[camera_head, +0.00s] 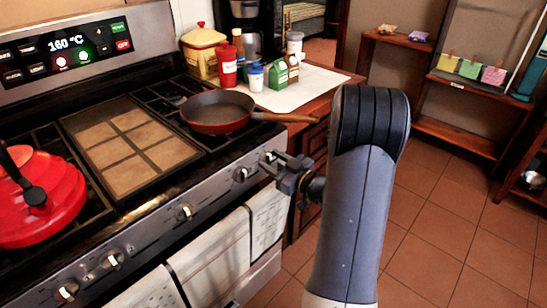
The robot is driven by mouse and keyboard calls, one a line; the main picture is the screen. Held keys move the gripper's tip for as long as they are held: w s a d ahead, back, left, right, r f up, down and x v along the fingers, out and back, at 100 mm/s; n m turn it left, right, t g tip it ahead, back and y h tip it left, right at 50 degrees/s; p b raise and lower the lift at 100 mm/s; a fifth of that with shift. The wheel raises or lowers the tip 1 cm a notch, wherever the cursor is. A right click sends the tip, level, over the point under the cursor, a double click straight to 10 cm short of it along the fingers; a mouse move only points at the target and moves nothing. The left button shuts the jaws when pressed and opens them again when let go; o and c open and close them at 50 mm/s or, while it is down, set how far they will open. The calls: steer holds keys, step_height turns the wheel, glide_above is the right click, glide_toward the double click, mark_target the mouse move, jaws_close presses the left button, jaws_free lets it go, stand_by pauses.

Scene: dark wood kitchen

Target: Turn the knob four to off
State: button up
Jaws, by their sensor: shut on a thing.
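The stove's front panel (150,240) runs diagonally from lower left to the centre, with a row of silver knobs. Visible are a knob at the far left (66,292), one beside it (112,260), one in the middle (186,212) and one further right (241,174). No knob numbers are readable. My gripper (270,161) is at the right end of the panel, its fingers shut around the rightmost knob (267,156). The fingers mostly hide that knob, so its angle cannot be told.
A red pan (217,113) sits on the right burner, its wooden handle over the counter (335,80). A red kettle (45,205) stands at left. Towels (210,255) hang below the panel. Bottles and jars stand on the counter. Tiled floor (450,225) at right is clear.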

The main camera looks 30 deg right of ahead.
steer(key=shift+m+p, duration=0.5)
steer(key=shift+m, duration=0.5)
steer(key=shift+f, duration=0.1)
steer(key=o, duration=0.9)
steer(key=shift+o, duration=0.2)
steer(key=v, duration=1.1)
steer(key=shift+w, duration=0.1)
